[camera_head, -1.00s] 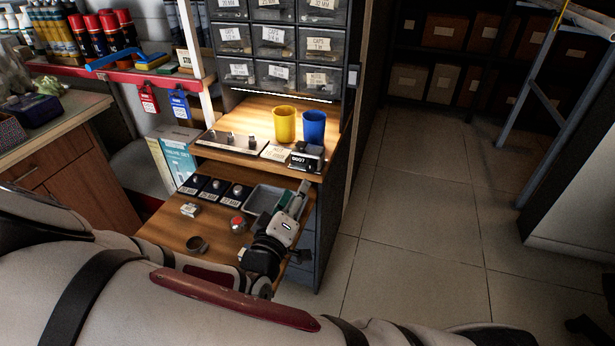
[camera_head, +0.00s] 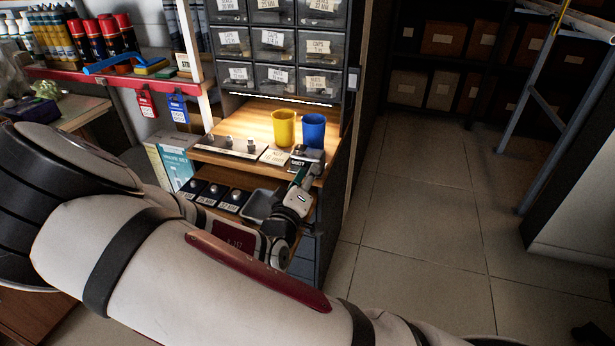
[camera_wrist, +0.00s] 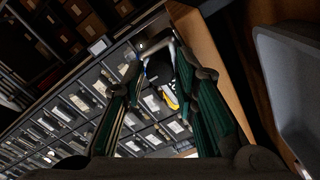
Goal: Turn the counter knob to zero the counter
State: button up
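The counter (camera_head: 309,154) is a small dark box with a number display. It stands at the front right of the lit wooden shelf, in front of the blue cup. Its digits are too small to read surely now. I cannot make out its knob clearly. My gripper (camera_head: 301,177) is just below and in front of the counter, close to the shelf edge. In the wrist view the two green-padded fingers (camera_wrist: 162,72) stand apart with nothing clamped between them. A dark shape and a bit of yellow show beyond the gap. Whether a finger touches the counter cannot be told.
A yellow cup (camera_head: 283,127) and a blue cup (camera_head: 313,131) stand behind the counter. A metal strip with several knobs (camera_head: 230,146) lies to the left. A grey tray (camera_head: 259,205) and labelled dark bins (camera_head: 213,193) are on the lower shelf. Labelled drawers (camera_head: 272,43) rise above.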

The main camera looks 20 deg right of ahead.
grip_shut()
jog(key=shift+m, duration=0.3)
jog(key=m, duration=0.3)
jog(key=shift+m, duration=0.3)
jog(key=m+b, duration=0.2)
jog(key=m, duration=0.2)
jog(key=shift+f+m, duration=0.1)
jog(key=shift+m, duration=0.2)
jog(key=m+b, duration=0.2)
jog(key=m, duration=0.2)
jog(key=shift+b, duration=0.4)
jog(key=m+b, duration=0.4)
jog(key=shift+m, duration=0.4)
